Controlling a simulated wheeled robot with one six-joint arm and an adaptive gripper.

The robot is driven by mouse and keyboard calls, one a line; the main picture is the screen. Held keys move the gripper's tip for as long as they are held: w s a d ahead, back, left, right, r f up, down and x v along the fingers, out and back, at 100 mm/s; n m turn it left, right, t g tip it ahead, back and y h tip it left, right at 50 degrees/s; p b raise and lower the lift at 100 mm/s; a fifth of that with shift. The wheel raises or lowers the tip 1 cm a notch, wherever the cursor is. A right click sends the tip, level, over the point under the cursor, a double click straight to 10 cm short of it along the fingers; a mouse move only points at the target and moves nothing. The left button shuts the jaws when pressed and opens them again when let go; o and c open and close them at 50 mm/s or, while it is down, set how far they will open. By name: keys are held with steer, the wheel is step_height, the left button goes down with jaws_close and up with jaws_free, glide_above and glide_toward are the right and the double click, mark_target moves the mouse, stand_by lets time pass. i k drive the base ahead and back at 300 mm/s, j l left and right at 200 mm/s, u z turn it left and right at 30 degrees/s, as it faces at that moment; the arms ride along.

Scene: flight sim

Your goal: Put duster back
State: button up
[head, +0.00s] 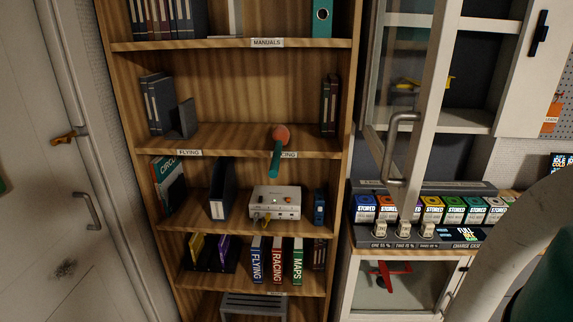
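A duster-like tool with a round orange-red head (281,134) and a teal handle (275,161) is at the middle shelf of the wooden bookcase (225,138). Its head is just above the shelf's front edge, and its handle points down across the edge, covering part of a label. I cannot tell whether it rests on the shelf or is in front of it. My gripper is not in view. A blurred pale curved part at the lower right looks like my arm.
A white cabinet's glass door (403,115) stands open right of the bookcase. A white box (276,202), binders and books fill the lower shelves. Colored boxes (432,207) line the counter at right. The middle shelf has free room. A door (55,180) is at left.

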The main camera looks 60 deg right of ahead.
mark_target(281, 135)
steer(key=z, duration=1.15)
